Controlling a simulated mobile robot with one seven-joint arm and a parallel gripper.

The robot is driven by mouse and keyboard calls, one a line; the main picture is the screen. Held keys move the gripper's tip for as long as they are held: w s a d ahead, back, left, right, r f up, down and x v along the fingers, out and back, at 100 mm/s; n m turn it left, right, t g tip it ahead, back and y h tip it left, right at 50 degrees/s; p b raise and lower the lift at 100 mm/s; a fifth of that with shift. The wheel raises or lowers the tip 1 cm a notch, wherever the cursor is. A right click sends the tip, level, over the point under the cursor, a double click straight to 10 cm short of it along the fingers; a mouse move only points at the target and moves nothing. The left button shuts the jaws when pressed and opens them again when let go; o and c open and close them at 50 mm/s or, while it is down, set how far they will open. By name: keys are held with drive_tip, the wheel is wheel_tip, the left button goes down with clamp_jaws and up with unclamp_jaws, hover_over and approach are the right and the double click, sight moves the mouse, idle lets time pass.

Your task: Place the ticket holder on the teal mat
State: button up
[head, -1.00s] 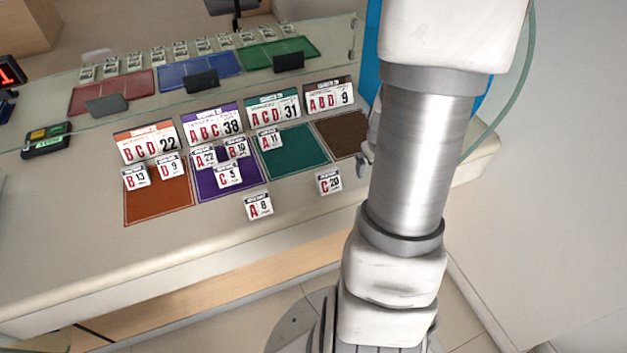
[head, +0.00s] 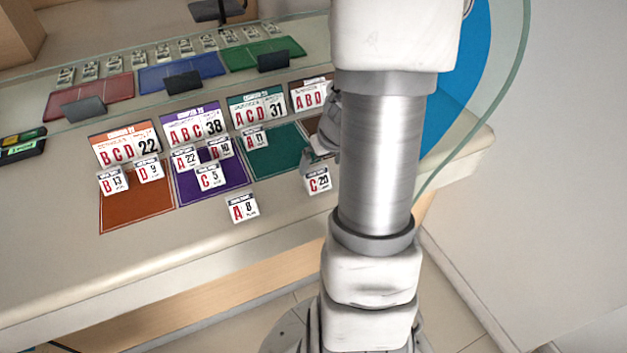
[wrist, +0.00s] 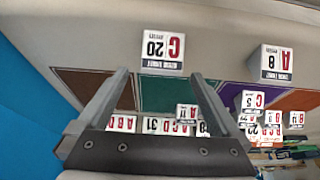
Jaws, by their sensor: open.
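The teal mat (head: 278,155) lies on the counter between the purple and brown mats. It also shows in the wrist view (wrist: 165,95). A small white holder marked A 11 (head: 255,138) stands at its back left. A holder marked C 20 (head: 318,181) stands on bare counter in front of the mats, and one marked A 8 (head: 242,208) stands further left. My gripper (head: 312,160) is just behind C 20, partly hidden by my arm. In the wrist view my gripper (wrist: 160,78) is open and empty, with C 20 (wrist: 163,50) ahead of its fingertips.
Orange (head: 135,208) and purple (head: 210,182) mats hold or adjoin several small holders. Larger sign cards stand behind the mats, including ACD 31 (head: 257,107). A glass screen (head: 425,192) rises at the counter's right. Bare counter lies along the front edge.

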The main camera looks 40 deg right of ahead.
sight(317, 173)
drive_tip(key=b+x, duration=0.2)
drive_tip(key=x, duration=0.4)
drive_tip(key=shift+a+f, duration=0.15)
drive_tip(key=shift+f, duration=0.1)
drive_tip(key=shift+r, duration=0.1)
drive_tip(key=c, duration=1.4)
